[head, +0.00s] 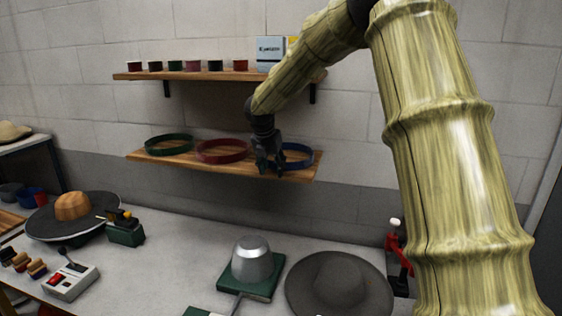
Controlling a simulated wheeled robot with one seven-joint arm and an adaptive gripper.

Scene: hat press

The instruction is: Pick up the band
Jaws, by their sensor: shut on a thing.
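Three ring-shaped bands lie on the lower wooden shelf (225,167): a green band (168,140) at the left, a red band (222,158) in the middle and a blue band (302,163) at the right. My gripper (270,166) is at the left side of the blue band, pointing down, and is shut on it. The band's left part is hidden behind the gripper. The blue band still appears level with the shelf; I cannot tell whether it touches the board.
Below, the table holds a grey hat (339,287), a metal block (251,262) on a green base, a dark-brimmed hat form (72,207) and a switch box (71,282).

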